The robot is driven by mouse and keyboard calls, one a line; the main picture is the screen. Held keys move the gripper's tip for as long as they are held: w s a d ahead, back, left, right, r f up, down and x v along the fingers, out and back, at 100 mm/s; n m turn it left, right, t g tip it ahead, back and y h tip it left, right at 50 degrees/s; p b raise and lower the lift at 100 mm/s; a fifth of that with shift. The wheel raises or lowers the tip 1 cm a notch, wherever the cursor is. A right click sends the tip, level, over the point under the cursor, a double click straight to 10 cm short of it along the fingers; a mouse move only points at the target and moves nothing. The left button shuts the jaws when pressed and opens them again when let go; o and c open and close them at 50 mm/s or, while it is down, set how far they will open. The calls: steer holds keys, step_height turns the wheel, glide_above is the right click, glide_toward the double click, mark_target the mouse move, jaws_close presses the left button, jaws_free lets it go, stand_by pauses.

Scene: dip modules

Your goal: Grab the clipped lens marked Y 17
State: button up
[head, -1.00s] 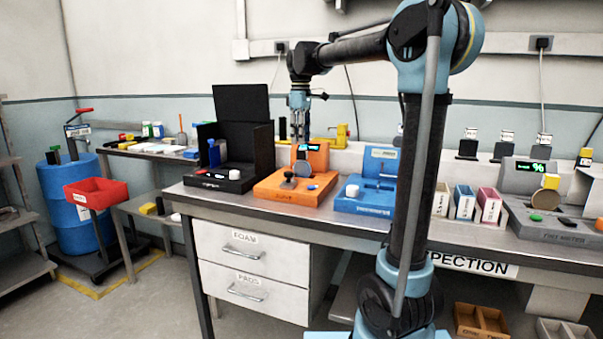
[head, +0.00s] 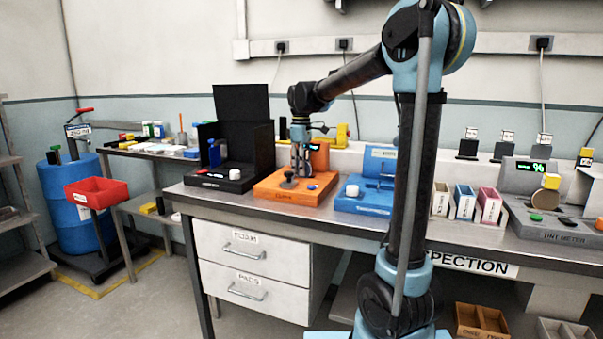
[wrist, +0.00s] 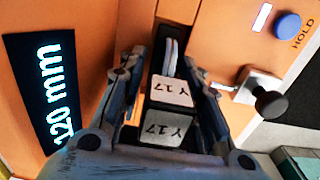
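The clipped lens marked Y 17 (wrist: 171,91) is in the wrist view, in a dark slot of the orange device (head: 268,194). Pale thin lens edges show above its white tag, and a second, greyer Y 17 label (wrist: 163,131) shows below it. My gripper (wrist: 166,68) has one finger on each side of the clip. A narrow gap shows at the left finger; the right finger is very close to the clip, and I cannot tell if it touches. In the head view my gripper (head: 301,170) is low over the orange device; the lens is too small to make out there.
The orange device has a 120 mm display (wrist: 45,95), a blue HOLD button (wrist: 288,25) and a black-knobbed lever (wrist: 270,103) close to the right finger. A black device (head: 222,180) stands to the left and a blue device (head: 362,205) to the right.

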jaws_close()
steer(key=shift+r, duration=0.1)
